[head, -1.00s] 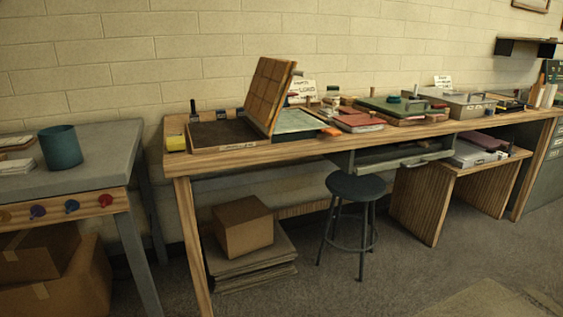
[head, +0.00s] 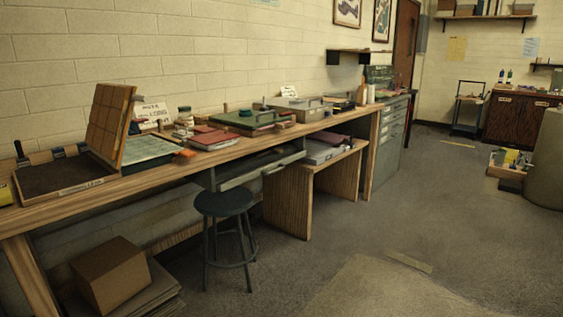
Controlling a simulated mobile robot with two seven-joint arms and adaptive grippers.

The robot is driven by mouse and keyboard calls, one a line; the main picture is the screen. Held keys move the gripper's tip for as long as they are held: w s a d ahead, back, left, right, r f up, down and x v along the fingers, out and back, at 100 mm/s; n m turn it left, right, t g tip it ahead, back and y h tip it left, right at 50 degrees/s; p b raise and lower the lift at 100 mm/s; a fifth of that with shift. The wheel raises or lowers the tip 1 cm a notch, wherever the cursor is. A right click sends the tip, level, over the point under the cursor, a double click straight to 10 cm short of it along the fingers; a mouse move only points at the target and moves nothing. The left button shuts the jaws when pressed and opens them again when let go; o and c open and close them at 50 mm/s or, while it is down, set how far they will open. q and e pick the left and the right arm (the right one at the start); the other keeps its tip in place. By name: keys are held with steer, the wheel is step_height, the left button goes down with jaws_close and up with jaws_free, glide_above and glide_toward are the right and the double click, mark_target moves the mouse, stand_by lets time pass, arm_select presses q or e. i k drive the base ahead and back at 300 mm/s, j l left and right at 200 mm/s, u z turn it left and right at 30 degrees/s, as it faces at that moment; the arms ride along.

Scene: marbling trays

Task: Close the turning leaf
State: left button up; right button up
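The turning leaf, a wooden panel with a grid of squares (head: 108,122), stands up steeply, tilted slightly to the right, on the long wooden workbench at the left. It stands between a dark shallow tray (head: 62,174) on its left and a pale grey-green tray (head: 147,150) on its right. It lies flat on neither tray. Neither of my grippers shows in the head view.
The wooden workbench (head: 30,216) runs along the wall. The floor to the right is largely clear.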

mark_target(110, 114)
steer(key=u, duration=0.45)
steer(key=i+l+u, duration=0.15)
steer(key=u, duration=0.25)
steer(key=i+l+u, duration=0.2)
steer(key=u, duration=0.25)
steer(key=i+l+u, duration=0.1)
steer(key=l+u, duration=0.3)
steer(key=i+l+u, duration=0.15)
steer(key=l, duration=0.2)
steer(key=l+u, duration=0.1)
steer(key=l, duration=0.2)
steer(key=i+l+u, duration=0.15)
steer(key=l, duration=0.2)
steer(key=i+l, duration=0.1)
steer(key=l, duration=1.05)
steer(key=k+l, duration=0.2)
steer(key=k, duration=0.35)
steer(key=u, duration=0.05)
